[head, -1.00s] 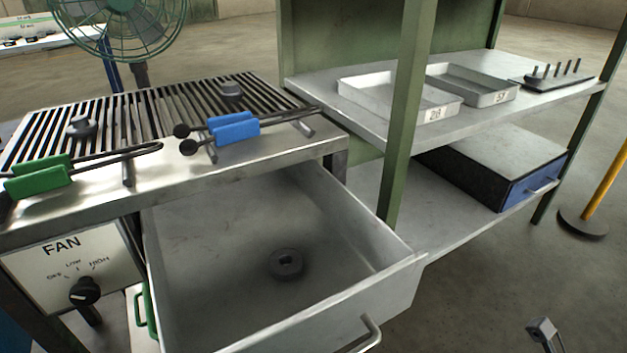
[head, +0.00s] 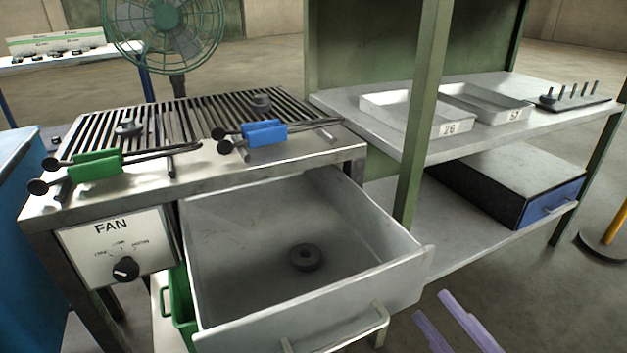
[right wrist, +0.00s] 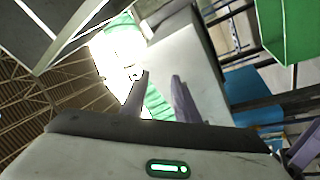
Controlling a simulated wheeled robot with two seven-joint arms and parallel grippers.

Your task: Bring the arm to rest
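My right gripper (head: 432,306) shows at the bottom right of the head view, with two pale purple fingers apart and nothing between them. It is in front of and to the right of the open drawer (head: 405,275). In the right wrist view the same gripper (right wrist: 160,80) points up past grey panels toward the roof, its fingers spread and empty.
The drawer holds a dark ring (head: 306,257). Above it, a slatted grate (head: 215,107) bears green-handled tongs (head: 97,165) and blue-handled tongs (head: 264,132). A green post (head: 418,130) and a shelf with trays (head: 415,115) stand right.

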